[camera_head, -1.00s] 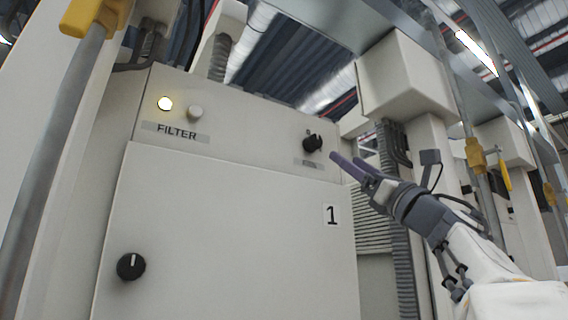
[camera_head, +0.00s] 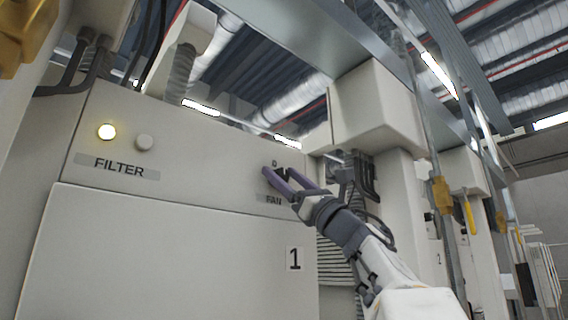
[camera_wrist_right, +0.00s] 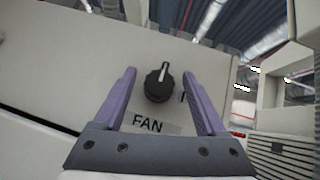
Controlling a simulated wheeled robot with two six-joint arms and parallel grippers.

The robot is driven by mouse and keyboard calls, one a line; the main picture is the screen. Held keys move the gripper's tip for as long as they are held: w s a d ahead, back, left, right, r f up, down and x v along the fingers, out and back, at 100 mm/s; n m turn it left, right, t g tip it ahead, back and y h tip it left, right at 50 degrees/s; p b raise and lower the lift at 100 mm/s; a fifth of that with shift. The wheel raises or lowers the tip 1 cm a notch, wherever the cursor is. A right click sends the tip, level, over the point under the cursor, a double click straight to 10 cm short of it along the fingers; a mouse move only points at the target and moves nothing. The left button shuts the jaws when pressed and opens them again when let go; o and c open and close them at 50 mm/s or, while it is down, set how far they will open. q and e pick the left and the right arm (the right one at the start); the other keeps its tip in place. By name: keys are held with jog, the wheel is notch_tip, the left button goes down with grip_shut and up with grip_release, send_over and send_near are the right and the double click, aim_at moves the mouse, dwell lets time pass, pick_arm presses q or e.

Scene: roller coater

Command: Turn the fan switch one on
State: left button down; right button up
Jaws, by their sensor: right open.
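The fan switch (camera_wrist_right: 158,84) is a black rotary knob with a light pointer line, on the cabinet's upper panel above the FAN label (camera_wrist_right: 155,124). In the right wrist view its pointer points up, with part of a mark to its right. My right gripper (camera_wrist_right: 160,80) is open, with its purple fingers on either side of the knob and gaps left and right. In the head view the right gripper (camera_head: 272,172) is at the panel and hides most of the knob. Contact cannot be told. My left gripper is not in view.
The cabinet panel (camera_head: 200,165) also carries a lit yellow lamp (camera_head: 107,131) and a pale button (camera_head: 144,142) above the FILTER label (camera_head: 120,167). A plate with 1 (camera_head: 294,259) is on the door below. Grey boxes and posts stand to the right.

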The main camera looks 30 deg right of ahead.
jog(key=shift+w+r, duration=0.15)
jog(key=shift+r, duration=0.05)
